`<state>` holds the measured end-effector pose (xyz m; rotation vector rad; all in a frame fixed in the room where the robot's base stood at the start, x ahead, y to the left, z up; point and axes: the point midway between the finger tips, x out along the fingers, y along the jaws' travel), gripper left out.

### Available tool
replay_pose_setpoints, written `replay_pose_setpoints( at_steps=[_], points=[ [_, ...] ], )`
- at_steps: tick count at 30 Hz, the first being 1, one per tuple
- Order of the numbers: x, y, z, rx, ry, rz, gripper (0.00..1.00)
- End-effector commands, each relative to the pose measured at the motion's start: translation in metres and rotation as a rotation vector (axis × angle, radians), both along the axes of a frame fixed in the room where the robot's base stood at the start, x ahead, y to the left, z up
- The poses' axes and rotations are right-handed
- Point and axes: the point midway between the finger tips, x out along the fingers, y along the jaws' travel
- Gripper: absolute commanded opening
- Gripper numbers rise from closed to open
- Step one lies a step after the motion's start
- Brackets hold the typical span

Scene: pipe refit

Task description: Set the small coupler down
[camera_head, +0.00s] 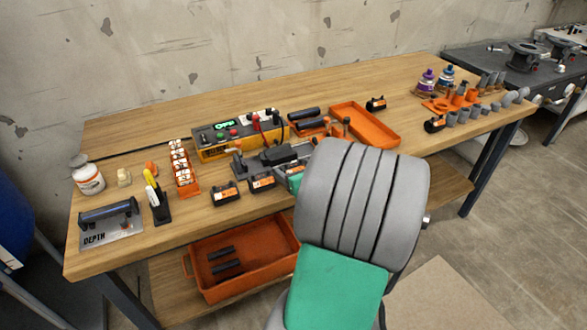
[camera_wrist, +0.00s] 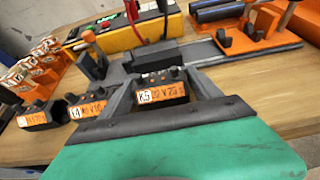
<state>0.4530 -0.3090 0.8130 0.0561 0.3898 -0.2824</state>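The small coupler (camera_wrist: 160,88), black with an orange label, lies between the two fingertips of my gripper (camera_wrist: 161,80) in the wrist view. The fingers meet its two sides, so the gripper looks shut on it. It is at the near edge of the workbench (camera_head: 150,115); whether its underside touches the wood cannot be told. In the head view my arm hides most of my gripper and the coupler. Two similar black couplers with orange labels, one (camera_head: 225,193) and another (camera_head: 262,184), stand to its left; they also show in the wrist view (camera_wrist: 37,115) (camera_wrist: 87,106).
A grey clamp rail (camera_wrist: 255,57) lies just behind the coupler. Behind are a yellow control box (camera_head: 225,135) and an orange tray (camera_head: 366,122). An orange rack of small parts (camera_head: 183,165) stands left. An orange bin (camera_head: 245,262) sits on the lower shelf.

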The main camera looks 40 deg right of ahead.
Motion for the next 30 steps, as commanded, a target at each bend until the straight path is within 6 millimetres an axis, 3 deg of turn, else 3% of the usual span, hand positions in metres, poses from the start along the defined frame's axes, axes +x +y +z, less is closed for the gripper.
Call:
replay_pose_setpoints(
  at_steps=[5, 15, 20, 26, 29, 30],
  points=[
    [-0.005, 0.0, 0.006, -0.001, -0.001, -0.003, 0.73],
    [-0.078, 0.02, 0.04, -0.001, -0.001, -0.009, 0.73],
    [-0.101, 0.028, 0.048, 0.0, 0.0, -0.005, 0.73],
    [-0.106, 0.033, 0.049, -0.009, 0.007, 0.011, 0.73],
    [-0.094, 0.051, 0.04, -0.093, 0.08, 0.117, 0.73],
    [-0.086, 0.065, 0.034, -0.162, 0.135, 0.202, 0.73]
  ],
)
